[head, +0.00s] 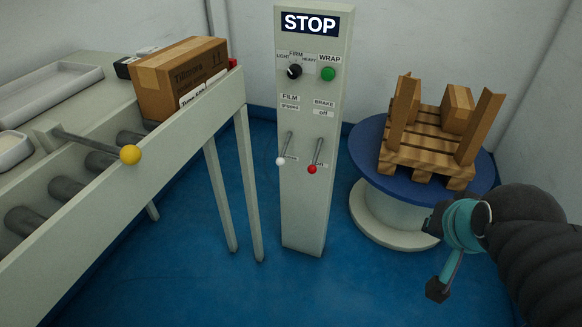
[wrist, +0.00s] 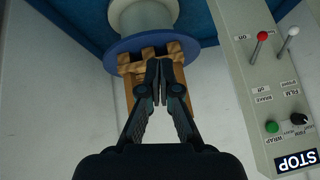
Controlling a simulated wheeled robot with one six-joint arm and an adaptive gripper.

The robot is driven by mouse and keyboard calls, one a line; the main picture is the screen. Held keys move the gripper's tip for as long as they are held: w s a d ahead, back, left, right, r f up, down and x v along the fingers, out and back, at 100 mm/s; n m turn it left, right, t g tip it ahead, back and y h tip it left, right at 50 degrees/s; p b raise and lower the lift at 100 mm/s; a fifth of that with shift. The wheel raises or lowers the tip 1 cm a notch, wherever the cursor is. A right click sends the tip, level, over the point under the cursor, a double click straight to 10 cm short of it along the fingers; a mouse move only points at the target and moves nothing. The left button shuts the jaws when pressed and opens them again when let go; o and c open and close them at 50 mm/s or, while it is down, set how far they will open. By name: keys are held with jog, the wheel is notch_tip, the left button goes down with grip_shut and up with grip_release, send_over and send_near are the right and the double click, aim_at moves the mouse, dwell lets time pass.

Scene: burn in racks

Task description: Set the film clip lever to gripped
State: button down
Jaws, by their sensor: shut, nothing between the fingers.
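The film clip lever, with a white knob (head: 280,160), is on the front of the grey control post (head: 304,215). It points down, its knob away from the label that reads "gripped" above it and near a lower label that is partly hidden. It shows upside down in the wrist view (wrist: 293,31). My gripper (wrist: 158,67) is shut and empty, well apart from the lever. In the wrist view it lies left of the post, in front of the pallet. In the head view my arm is at the right, beyond the turntable side of the post.
The red-knobbed brake lever (head: 312,169) is close beside the film lever, also down. A black selector (head: 294,71) and green button (head: 328,73) are above. A roller conveyor (head: 185,135) stands left; a blue turntable (head: 365,160) with a pallet (head: 420,152) stands right.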

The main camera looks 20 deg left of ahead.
jog(key=w+a+f+m+t+y+b, duration=0.1)
jog(key=w+a+f+m+t+b, duration=0.2)
jog(key=w+a, duration=0.35)
jog(key=m+t+y+b, duration=0.3)
jog(key=m+y+b, duration=0.2)
jog(key=m+y, duration=0.25)
send_near(284, 152)
jog(key=s+d+f, duration=0.2)
jog(key=shift+d, duration=0.2)
jog(key=shift+w, duration=0.1)
jog(key=x, duration=1)
